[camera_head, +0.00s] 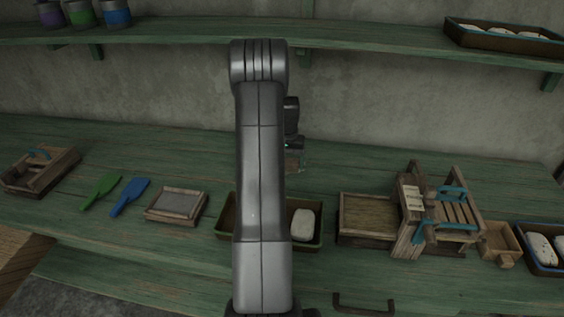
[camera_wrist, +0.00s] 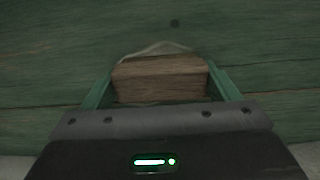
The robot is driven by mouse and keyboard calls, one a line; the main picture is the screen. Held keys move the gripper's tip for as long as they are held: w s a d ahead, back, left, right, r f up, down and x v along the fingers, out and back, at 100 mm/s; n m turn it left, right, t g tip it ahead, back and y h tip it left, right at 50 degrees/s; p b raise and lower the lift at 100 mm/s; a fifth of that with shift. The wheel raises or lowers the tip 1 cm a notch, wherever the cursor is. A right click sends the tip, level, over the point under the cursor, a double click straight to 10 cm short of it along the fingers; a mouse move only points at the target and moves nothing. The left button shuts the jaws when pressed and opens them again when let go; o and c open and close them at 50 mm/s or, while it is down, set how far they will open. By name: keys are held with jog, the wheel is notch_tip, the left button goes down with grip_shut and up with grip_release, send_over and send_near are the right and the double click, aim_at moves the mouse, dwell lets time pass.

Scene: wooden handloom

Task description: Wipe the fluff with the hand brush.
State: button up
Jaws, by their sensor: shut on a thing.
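My gripper (camera_wrist: 160,84) is shut on a brown wooden block, which I take to be the hand brush (camera_wrist: 158,80). One green finger is on each side of it. A thin pale fringe shows along its far edge, and I cannot tell what it is. In the head view the brush (camera_head: 292,165) is partly hidden behind my arm, over the back middle of the green bench. I cannot tell whether it touches the bench. I cannot make out the fluff in either view.
On the green bench (camera_head: 350,175) stand a tray with a white roll (camera_head: 303,222), a wooden box (camera_head: 367,217), and a small loom (camera_head: 440,210). Left lie a framed grey panel (camera_head: 177,205), blue paddle (camera_head: 130,196), green paddle (camera_head: 101,190) and wooden carrier (camera_head: 40,170). A shelf (camera_head: 370,35) hangs above.

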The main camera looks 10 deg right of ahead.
aim_at(306, 171)
jog(key=shift+s+d, duration=0.3)
jog(key=shift+d, duration=0.85)
jog(key=shift+s+d, duration=0.35)
jog(key=shift+d, duration=0.75)
jog(key=shift+s+d, duration=0.3)
jog(key=shift+d, duration=0.85)
jog(key=shift+r, duration=0.15)
jog(key=shift+r+p, duration=1.75)
jog(key=shift+r, duration=1.15)
notch_tip(306, 171, up, 3)
jog(key=shift+p, duration=1)
